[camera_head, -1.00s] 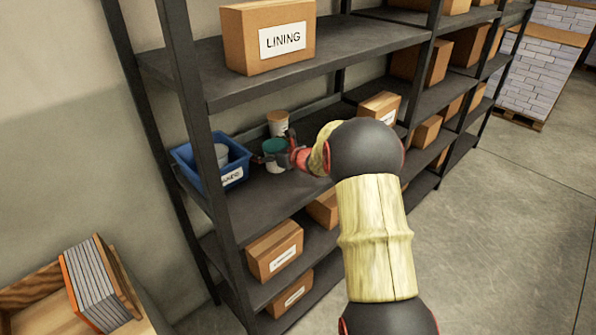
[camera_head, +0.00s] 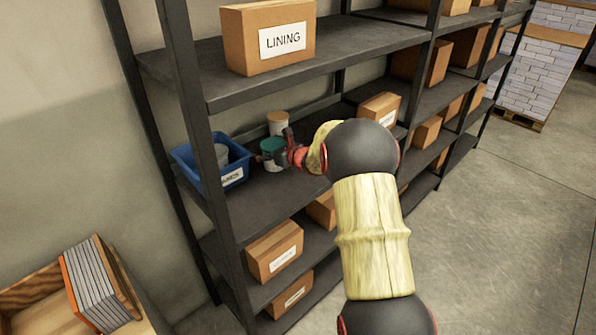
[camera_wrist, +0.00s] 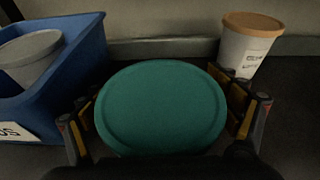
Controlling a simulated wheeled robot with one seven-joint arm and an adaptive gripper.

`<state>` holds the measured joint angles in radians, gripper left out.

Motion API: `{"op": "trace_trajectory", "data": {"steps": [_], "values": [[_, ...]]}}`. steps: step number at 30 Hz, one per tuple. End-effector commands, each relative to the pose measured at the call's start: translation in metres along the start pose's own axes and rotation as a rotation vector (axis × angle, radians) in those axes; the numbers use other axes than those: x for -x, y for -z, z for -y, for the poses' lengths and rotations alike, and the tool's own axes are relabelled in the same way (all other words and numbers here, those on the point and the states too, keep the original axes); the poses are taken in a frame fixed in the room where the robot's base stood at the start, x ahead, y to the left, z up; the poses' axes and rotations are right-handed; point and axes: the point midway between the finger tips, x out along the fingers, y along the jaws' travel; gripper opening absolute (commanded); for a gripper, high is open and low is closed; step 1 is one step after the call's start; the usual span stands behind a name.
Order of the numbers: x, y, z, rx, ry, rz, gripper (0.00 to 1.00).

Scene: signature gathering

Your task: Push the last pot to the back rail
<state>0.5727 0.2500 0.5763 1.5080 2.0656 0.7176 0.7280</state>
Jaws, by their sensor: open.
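A pot with a green lid (camera_head: 272,146) stands upright on the middle shelf, beside the blue bin. In the wrist view its green lid (camera_wrist: 161,106) fills the middle, between the two fingers of my gripper (camera_wrist: 165,118). The fingers are open, one on each side of the pot; whether they touch it I cannot tell. In the head view my gripper (camera_head: 280,150) is at the pot, partly hiding it. A white pot with a tan lid (camera_wrist: 245,42) stands farther back on the right, close to the back rail (camera_wrist: 160,50). It also shows behind the green-lidded pot in the head view (camera_head: 278,124).
A blue bin (camera_head: 183,155) with a grey-lidded pot (camera_wrist: 30,57) inside stands just left. A cardboard box (camera_head: 380,108) is to the right on the same shelf. The shelf above holds a LINING box (camera_head: 240,42). A black upright (camera_head: 207,150) stands in front of the bin.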

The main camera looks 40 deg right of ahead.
Motion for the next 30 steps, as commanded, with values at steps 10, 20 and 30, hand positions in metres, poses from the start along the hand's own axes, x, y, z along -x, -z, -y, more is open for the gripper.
{"op": "trace_trajectory", "data": {"steps": [10, 20, 30], "values": [[-0.013, -0.003, -0.001, 0.0, -0.002, -0.001, 0.89], [-0.024, -0.006, -0.001, 0.0, -0.001, -0.002, 0.89], [-0.036, -0.009, -0.001, -0.001, -0.001, -0.002, 0.89]]}}
